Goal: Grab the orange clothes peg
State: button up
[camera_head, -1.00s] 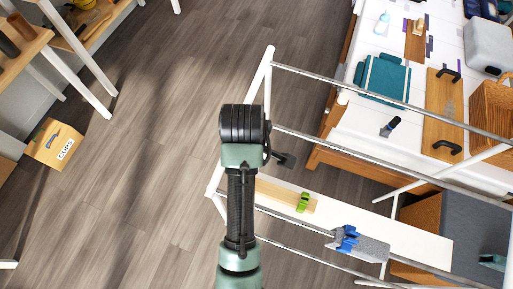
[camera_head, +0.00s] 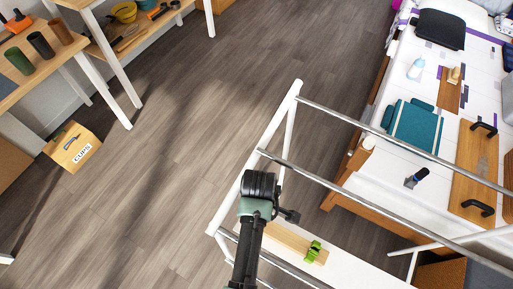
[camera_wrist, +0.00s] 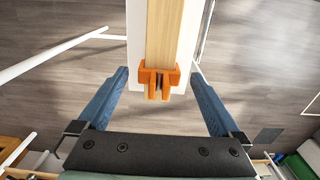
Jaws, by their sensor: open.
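The orange clothes peg (camera_wrist: 158,82) shows in the wrist view, clipped on the near end of a light wooden strip (camera_wrist: 172,28). My gripper (camera_wrist: 160,73) is open, with one blue finger on each side of the peg. Gaps show between the peg and both fingers. How far the fingers stand above or below the peg is hard to tell. In the head view I see my arm, but neither the orange peg nor my gripper's fingers can be made out there.
In the head view, the wooden strip (camera_head: 285,237) lies on a white shelf (camera_head: 350,268) and carries a green peg (camera_head: 313,251). Metal rack bars (camera_head: 385,202) cross nearby. A bed with a teal folded cloth (camera_head: 418,128) stands right. The floor left is open, with a cardboard box (camera_head: 73,147).

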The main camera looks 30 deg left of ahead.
jog(key=shift+f, duration=1.6)
jog(key=c, duration=1.3)
